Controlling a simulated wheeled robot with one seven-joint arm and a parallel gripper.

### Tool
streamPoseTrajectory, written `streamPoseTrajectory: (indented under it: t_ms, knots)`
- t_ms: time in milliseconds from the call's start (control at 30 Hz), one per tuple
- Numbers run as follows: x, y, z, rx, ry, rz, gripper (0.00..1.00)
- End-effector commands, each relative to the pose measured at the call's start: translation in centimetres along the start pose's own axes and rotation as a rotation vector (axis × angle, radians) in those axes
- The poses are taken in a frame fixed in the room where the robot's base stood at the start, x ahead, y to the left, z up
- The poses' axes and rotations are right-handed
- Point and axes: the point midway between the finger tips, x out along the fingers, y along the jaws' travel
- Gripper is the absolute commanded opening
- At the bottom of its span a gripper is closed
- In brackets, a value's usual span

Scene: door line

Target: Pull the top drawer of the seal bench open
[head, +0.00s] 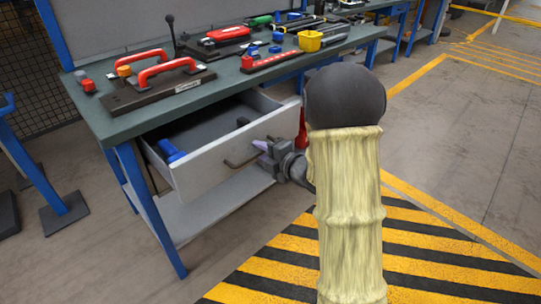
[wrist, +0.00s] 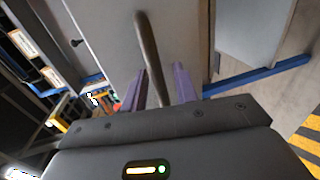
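The seal bench (head: 140,118) has a dark green top and blue legs. Its top drawer (head: 205,170) stands pulled out under the worktop, its inside in view. The drawer's bar handle (head: 243,158) is on the pale front; it also shows in the wrist view (wrist: 150,50). My gripper (head: 262,148) is at the right part of this handle. In the wrist view its purple fingers (wrist: 160,85) stand apart on either side of the bar, with a gap on the right side. Part of the drawer front's right end is hidden by my arm.
A blue item (head: 171,151) and a small dark item (head: 242,122) lie in the drawer. Red-handled tools (head: 160,70) and a yellow bin (head: 309,41) sit on the worktop. A lower shelf (head: 215,205) lies below. The striped floor in front is clear.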

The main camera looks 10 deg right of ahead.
Motion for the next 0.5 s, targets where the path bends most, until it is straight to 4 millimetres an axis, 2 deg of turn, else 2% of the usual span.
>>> streamPoseTrajectory:
  t_ms: [167,500]
  knots:
    - [-1.5,0.1,0.0,0.0,0.0,0.0,0.29]
    - [-8.1,0.1,0.3,0.003,-0.007,-0.001,0.29]
